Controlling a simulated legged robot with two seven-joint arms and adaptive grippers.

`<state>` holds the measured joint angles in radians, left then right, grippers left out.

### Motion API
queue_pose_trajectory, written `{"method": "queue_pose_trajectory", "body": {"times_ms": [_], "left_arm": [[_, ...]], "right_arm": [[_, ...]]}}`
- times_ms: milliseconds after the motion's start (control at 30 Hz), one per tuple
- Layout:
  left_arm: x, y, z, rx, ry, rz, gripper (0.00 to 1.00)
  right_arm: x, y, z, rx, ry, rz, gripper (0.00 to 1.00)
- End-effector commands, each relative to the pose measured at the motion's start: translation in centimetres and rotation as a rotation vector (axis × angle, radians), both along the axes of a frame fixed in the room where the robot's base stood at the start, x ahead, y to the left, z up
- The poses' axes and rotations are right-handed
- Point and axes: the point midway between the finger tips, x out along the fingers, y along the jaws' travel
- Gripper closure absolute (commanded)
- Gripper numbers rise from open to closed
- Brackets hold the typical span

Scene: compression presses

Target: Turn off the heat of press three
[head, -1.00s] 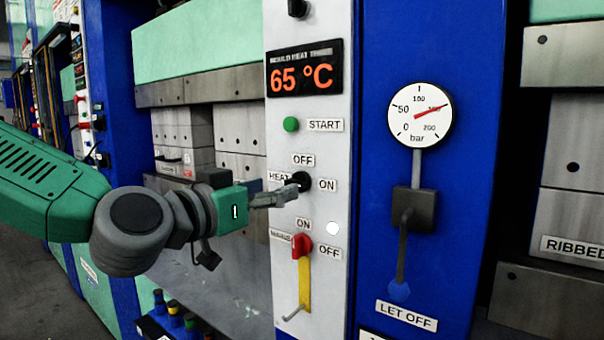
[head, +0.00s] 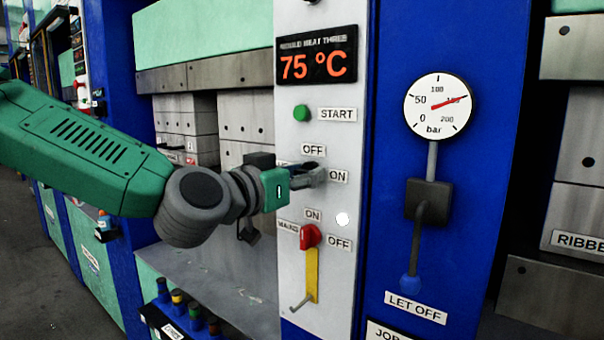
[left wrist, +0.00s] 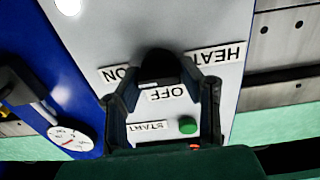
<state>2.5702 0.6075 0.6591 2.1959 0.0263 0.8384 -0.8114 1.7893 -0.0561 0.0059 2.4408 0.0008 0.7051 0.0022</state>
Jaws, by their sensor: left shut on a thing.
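The heat knob is a black knob (left wrist: 158,66) on the white control panel (head: 336,20), between the OFF, ON and HEAT labels. In the head view my left gripper (head: 316,175) reaches it from the left and mostly hides it. The gripper is shut on the knob. In the left wrist view its fingers stand at either side, with the OFF label (left wrist: 166,92) between them. Which way the knob points I cannot tell. The display (head: 316,55) above reads MOULD HEAT THREE, 75 °C. My right gripper is not in view.
A green START button (head: 301,113) sits above the knob and a red MAINS switch (head: 310,236) below. A white round spot (head: 342,219) shows nearby. A pressure gauge (head: 438,105) and the LET OFF lever (head: 416,245) are on the blue column to the right.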

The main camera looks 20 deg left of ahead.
Motion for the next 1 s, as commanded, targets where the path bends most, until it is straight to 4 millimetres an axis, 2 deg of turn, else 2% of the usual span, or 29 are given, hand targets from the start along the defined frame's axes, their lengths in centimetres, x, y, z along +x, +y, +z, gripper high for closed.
{"method": "queue_pose_trajectory", "body": {"times_ms": [33, 467, 1000], "left_arm": [[0.3, 0.6, -0.1, -0.004, 0.001, 0.020, 0.96], [0.5, 0.5, 0.0, -0.082, 0.026, 0.020, 0.96], [0.6, 0.8, 0.0, -0.519, 0.184, 0.022, 0.96]], "right_arm": [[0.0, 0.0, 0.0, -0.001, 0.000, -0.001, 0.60], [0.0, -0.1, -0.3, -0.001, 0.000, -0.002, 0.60], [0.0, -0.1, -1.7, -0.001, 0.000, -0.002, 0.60]]}}
